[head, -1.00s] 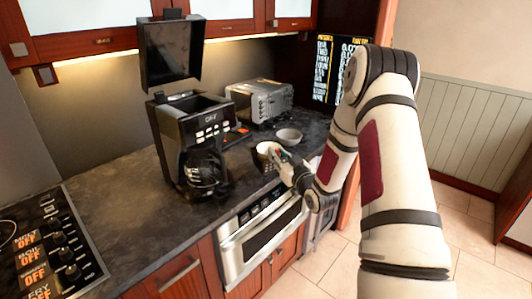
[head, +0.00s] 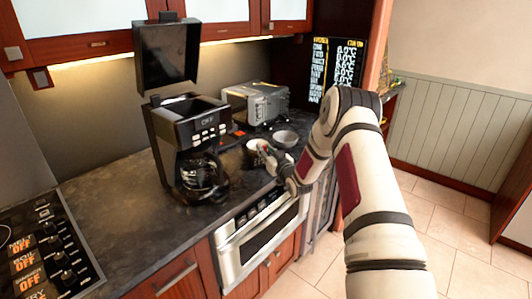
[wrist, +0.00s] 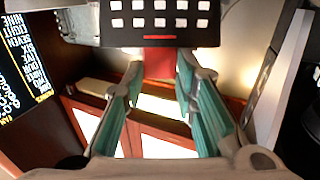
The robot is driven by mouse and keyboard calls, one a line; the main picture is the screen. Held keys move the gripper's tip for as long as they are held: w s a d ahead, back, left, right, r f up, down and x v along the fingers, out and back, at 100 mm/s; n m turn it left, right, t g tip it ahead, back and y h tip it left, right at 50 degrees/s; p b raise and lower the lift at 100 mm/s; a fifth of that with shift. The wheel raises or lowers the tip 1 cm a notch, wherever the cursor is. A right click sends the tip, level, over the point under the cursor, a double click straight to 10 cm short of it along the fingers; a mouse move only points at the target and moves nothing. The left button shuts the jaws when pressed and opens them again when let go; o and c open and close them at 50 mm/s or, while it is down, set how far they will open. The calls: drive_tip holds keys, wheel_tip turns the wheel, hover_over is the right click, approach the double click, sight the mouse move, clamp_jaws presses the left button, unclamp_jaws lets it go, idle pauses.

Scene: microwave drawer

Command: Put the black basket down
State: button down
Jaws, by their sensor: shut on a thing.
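In the wrist view, a black body with rows of pale squares (wrist: 155,27), seemingly the basket, spans the top. A red part (wrist: 158,65) lies between my fingertips. My gripper (head: 269,157) is shut on this red part, at the basket's front right side; its teal-padded fingers (wrist: 160,72) show on both sides of it. Whether the basket's underside touches the counter is hidden.
The black coffee machine (head: 187,130), lid up and carafe (head: 202,176) in it, stands left of the basket. The counter's left part (head: 115,210) is clear; a hob (head: 45,245) is far left.

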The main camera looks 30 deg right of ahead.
drive_tip(key=shift+f, duration=0.3)
drive_tip(key=shift+f, duration=0.1)
drive_tip(key=c, duration=1.3)
unclamp_jaws()
drive_tip(key=shift+f, duration=0.1)
